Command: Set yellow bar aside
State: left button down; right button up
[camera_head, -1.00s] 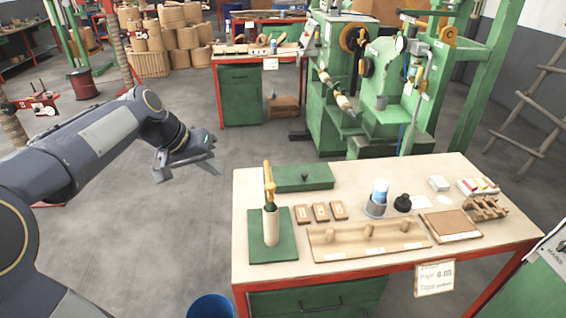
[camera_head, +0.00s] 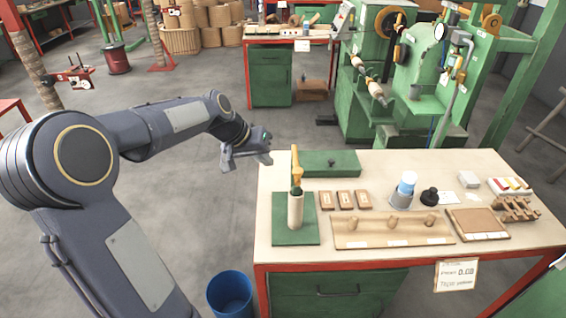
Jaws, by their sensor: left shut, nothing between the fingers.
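The yellow bar (camera_head: 295,163) stands upright on top of a pale cylinder with a dark green upper end (camera_head: 296,209). The cylinder stands on a green square plate (camera_head: 312,234) at the left of the workbench. My left gripper (camera_head: 248,160) is shut and empty, in the air beyond the bench's left edge. It is to the left of the yellow bar and apart from it. My right gripper is not in view.
On the workbench (camera_head: 400,164) are a green flat box (camera_head: 330,164), several small brown blocks, a wooden board with pegs (camera_head: 385,230), a blue-capped container (camera_head: 405,187) and a black item (camera_head: 429,197). A blue bin (camera_head: 230,290) stands on the floor by the bench.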

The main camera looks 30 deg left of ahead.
pick_arm(q)
jog(key=shift+w+d+f+p, duration=0.25)
jog(key=shift+w+d+f, duration=0.15)
jog(key=shift+d, duration=0.3)
jog(key=shift+w+d+f+p, duration=0.2)
jog(key=shift+w+d+f, duration=0.15)
jog(key=shift+d, duration=0.3)
jog(key=shift+w+d+f+p, duration=0.3)
jog(key=shift+w+d, duration=0.1)
jog(key=shift+d, duration=0.3)
